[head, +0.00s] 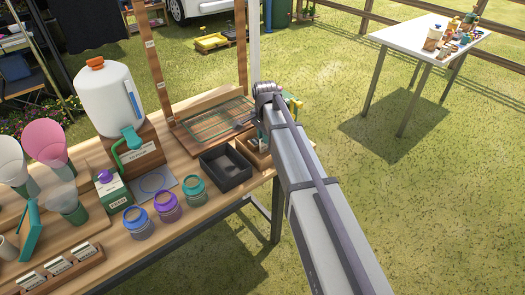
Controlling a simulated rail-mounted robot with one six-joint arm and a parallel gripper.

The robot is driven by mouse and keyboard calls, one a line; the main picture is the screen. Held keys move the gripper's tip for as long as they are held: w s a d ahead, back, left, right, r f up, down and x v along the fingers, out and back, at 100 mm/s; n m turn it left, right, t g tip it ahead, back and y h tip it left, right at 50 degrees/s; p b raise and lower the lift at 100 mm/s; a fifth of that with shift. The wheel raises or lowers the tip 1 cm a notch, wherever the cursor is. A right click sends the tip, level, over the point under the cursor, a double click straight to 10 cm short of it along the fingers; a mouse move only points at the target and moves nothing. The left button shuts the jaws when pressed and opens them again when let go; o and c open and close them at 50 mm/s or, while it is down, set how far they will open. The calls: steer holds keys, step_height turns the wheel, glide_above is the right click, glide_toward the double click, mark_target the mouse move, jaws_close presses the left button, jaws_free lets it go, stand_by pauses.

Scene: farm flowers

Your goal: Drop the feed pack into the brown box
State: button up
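A green and white carton with a purple cap (112,191) stands upright on the wooden table, left of the jars. Its label is too small to read surely, so I cannot tell if it is the feed pack. A small brown box (250,153) sits at the table's right end, partly hidden behind my arm. My gripper (264,132) is beside or over this box, mostly hidden by my arm. Small teal and yellow parts show around it. I cannot see its fingers clearly or whether it holds anything.
A dark grey tray (225,176) stands left of the brown box, with a wire rack (216,121) behind. A white jug (110,98) stands on a wooden block. A white table (430,38) is at the back right, across open grass.

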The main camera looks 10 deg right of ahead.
steer(key=o, duration=0.4)
steer(key=shift+c, duration=0.2)
step_height(320, 180, up, 11)
steer(key=p, duration=1)
steer(key=shift+p, duration=0.35)
steer(key=shift+f, duration=0.1)
steer(key=s+n, duration=1.2)
steer(key=s, duration=1.1)
steer(key=shift+s+n, duration=0.4)
